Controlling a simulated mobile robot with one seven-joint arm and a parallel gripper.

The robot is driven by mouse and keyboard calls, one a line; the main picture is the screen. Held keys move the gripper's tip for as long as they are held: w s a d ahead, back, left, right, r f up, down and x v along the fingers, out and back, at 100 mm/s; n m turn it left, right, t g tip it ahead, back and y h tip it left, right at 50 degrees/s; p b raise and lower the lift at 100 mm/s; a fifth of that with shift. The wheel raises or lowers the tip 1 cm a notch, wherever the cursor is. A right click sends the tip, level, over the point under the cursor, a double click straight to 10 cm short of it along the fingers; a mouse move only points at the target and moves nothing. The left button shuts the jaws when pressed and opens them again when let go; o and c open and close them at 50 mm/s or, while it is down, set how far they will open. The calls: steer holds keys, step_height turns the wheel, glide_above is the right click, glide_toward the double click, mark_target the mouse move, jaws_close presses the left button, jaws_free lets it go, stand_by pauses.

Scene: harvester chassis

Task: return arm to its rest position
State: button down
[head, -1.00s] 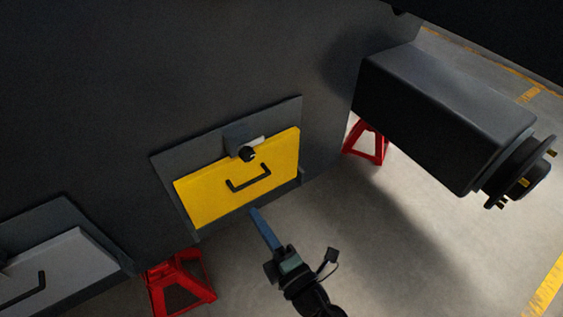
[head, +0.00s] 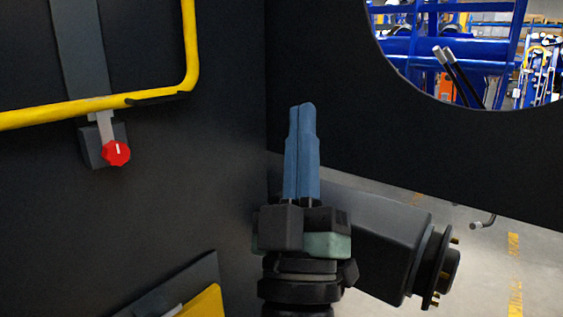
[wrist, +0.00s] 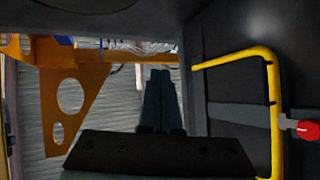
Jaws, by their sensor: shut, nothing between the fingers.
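My gripper (head: 305,108) is in the middle of the head view, pointing up, with its two blue fingers shut together and nothing between them. It also shows in the wrist view (wrist: 160,72), its fingers closed side by side. It is held in free space in front of the dark chassis wall (head: 200,190) and touches nothing that I can see. My forearm is cut off by the bottom edge of the head view.
A yellow rail (head: 60,112) and a red knob (head: 116,153) are on the wall at left. A dark axle housing with a hub (head: 435,265) sits at lower right. The yellow panel (head: 205,302) shows at the bottom. An orange bracket (wrist: 88,75) is in the wrist view.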

steer(key=s+a+r+m+y, duration=0.25)
steer(key=s+r+m, duration=0.25)
steer(key=s+r, duration=0.6)
step_height(320, 180, up, 21)
steer(key=w+p, duration=0.1)
steer(key=p, duration=2)
steer(key=shift+w+d+r+m, duration=0.15)
steer(key=shift+w+m, duration=0.15)
steer(key=shift+w, duration=0.1)
steer(key=shift+h, duration=0.25)
